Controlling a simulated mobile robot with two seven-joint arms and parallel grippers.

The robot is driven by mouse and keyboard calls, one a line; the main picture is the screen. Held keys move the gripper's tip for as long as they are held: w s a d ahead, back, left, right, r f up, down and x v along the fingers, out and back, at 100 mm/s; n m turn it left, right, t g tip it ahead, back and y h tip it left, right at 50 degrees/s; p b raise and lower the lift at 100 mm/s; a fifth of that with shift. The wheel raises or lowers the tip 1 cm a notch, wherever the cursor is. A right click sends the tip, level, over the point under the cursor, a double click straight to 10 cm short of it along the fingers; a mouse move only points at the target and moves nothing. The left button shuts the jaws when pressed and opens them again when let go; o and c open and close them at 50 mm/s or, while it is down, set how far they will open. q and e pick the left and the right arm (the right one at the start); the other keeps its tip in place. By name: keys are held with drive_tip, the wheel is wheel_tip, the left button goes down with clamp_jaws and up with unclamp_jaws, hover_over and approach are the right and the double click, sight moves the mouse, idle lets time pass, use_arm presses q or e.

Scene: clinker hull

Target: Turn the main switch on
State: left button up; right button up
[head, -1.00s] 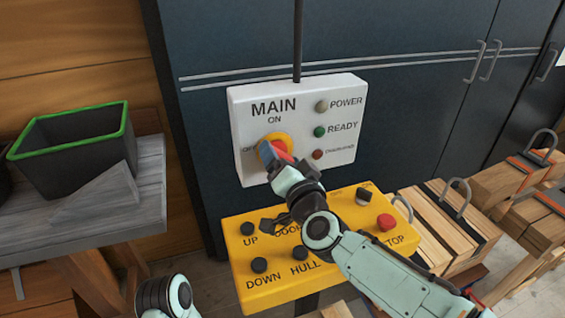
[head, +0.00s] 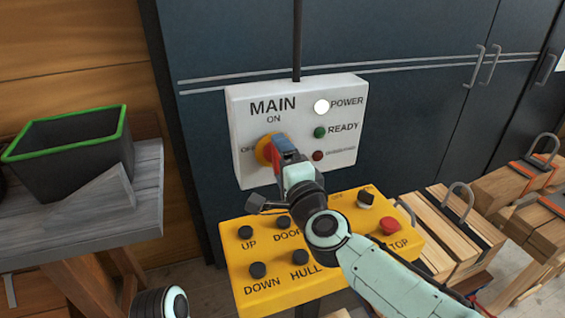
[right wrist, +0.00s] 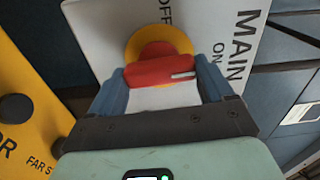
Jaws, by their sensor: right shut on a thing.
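The main switch is a red handle on a yellow round base (head: 263,150), on a white panel (head: 240,100) marked MAIN, ON and OFF. My right gripper (head: 282,150) is at the switch and hides most of the handle. In the right wrist view its two blue fingers (right wrist: 162,72) are shut on the red handle (right wrist: 150,71), one at each end. The handle's white mark points toward the ON label. The POWER lamp (head: 322,106) glows white. The READY lamp (head: 320,132) is green, without a clear glow. My left gripper is out of view.
A yellow control box (head: 245,290) with buttons and a red stop knob (head: 389,225) stands just below my right arm. A green-rimmed black bin (head: 65,165) sits on a grey bench at left. Banded timber (head: 440,230) lies at right.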

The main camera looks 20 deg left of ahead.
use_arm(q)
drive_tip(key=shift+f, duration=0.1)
use_arm(e)
drive_tip(key=shift+r+m, duration=0.1)
drive_tip(key=shift+m, duration=0.3)
drive_tip(key=o, duration=0.9)
drive_tip(key=shift+o, duration=0.2)
drive_tip(key=shift+a, duration=0.1)
use_arm(q)
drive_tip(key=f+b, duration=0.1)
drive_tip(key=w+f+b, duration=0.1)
drive_tip(key=b, duration=0.1)
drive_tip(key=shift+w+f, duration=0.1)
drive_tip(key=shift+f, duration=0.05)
use_arm(e)
drive_tip(key=v, duration=1.3)
drive_tip(key=shift+s, duration=0.1)
